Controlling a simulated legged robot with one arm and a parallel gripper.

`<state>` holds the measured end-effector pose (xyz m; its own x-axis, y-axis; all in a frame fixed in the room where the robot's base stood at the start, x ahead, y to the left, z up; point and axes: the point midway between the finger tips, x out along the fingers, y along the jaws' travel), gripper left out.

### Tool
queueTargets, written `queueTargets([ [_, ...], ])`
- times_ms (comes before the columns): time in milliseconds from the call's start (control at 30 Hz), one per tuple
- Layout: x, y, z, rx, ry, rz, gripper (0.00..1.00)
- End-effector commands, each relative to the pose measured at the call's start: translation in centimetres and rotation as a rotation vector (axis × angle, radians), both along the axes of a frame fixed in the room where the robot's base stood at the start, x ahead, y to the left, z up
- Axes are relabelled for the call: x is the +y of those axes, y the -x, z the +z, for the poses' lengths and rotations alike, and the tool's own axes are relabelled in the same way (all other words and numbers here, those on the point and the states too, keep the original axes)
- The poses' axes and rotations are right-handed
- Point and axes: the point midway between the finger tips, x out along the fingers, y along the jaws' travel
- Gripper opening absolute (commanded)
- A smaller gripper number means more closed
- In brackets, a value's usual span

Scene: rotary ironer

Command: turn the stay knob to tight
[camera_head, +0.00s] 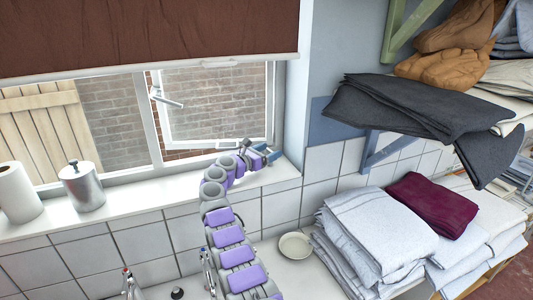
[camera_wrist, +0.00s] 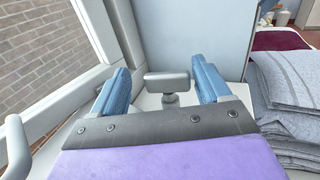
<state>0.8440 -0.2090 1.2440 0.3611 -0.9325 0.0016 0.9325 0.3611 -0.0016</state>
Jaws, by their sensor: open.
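The stay knob (camera_wrist: 167,82) is a grey T-shaped handle on a short round stem, seen in the wrist view near the window frame. Its crossbar lies roughly level across the picture. My gripper (camera_wrist: 162,88) is open, with one blue finger to the left of the knob and one to the right. Gaps show between the knob and both fingers. In the head view my gripper (camera_head: 262,158) is at the right end of the window sill, by the lower corner of the open window pane (camera_head: 212,103). I cannot make out the knob clearly there.
A metal canister (camera_head: 82,188) and a paper roll (camera_head: 18,193) stand on the sill (camera_head: 140,203) at left. A brown blind (camera_head: 150,35) hangs above. At right are folded grey towels (camera_head: 375,235), a dark cloth (camera_head: 400,108) overhanging a shelf, and a small bowl (camera_head: 295,246).

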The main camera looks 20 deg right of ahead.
Motion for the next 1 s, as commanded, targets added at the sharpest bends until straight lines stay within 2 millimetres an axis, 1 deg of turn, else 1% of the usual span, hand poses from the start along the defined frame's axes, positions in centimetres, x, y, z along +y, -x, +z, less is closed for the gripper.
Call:
queueTargets([
  [167,0.1,0.1,0.0,0.0,0.0,-0.001,0.77],
  [467,2.4,1.1,-0.2,-0.003,0.001,-0.001,0.77],
  [667,5.1,2.0,-0.1,-0.002,0.002,0.0,0.77],
  [700,6.1,2.2,-0.2,-0.001,0.002,0.004,0.77],
  [1000,12.3,4.4,-0.3,0.003,0.001,0.004,0.77],
])
